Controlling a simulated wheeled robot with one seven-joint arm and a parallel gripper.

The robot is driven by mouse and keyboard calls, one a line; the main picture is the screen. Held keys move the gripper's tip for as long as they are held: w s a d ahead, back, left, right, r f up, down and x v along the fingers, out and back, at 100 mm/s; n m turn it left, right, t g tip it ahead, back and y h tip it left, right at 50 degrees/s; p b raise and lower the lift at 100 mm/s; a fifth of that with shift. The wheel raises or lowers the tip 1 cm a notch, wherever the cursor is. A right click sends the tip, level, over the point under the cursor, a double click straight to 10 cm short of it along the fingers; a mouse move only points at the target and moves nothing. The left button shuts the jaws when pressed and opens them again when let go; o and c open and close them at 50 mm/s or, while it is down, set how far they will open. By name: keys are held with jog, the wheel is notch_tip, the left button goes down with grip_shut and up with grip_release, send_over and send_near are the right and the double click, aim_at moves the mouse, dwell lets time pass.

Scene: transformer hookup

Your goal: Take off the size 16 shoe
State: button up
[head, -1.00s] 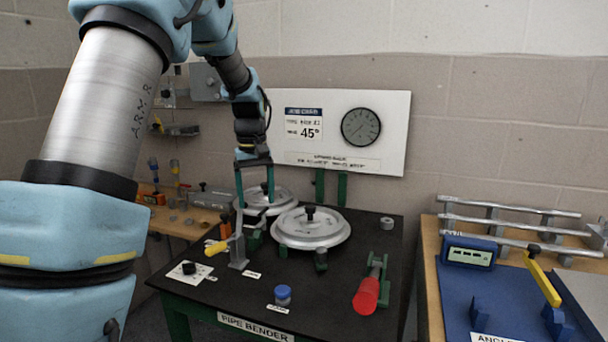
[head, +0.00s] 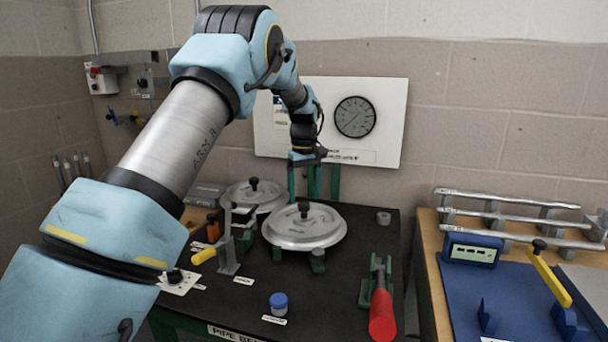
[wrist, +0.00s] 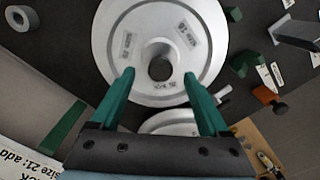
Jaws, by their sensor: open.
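A round grey-white shoe (head: 303,228) with a black knob on top sits on the pipe bender table (head: 345,300). In the wrist view the shoe (wrist: 115,40) fills the upper middle, and its small label seems to read size 16. My gripper (head: 303,192) hangs above it, fingers down, open and empty. In the wrist view my fingertips (wrist: 160,75) appear on either side of the knob (wrist: 160,66); I cannot tell how far above it they are. A second round shoe (head: 240,197) lies behind left, and its edge (wrist: 170,124) shows below in the wrist view.
A yellow-handled clamp (head: 225,250) stands left of the front shoe. A red-handled tool (head: 381,312) and a blue-capped jar (head: 278,302) are in front. A wall board with a gauge (head: 355,117) rises behind. A blue bench station (head: 490,290) is at the right.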

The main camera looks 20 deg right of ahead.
aim_at(304, 203)
jog(key=shift+f+p, duration=0.35)
jog(key=shift+f, duration=1.6)
grip_shut()
dwell(0.5)
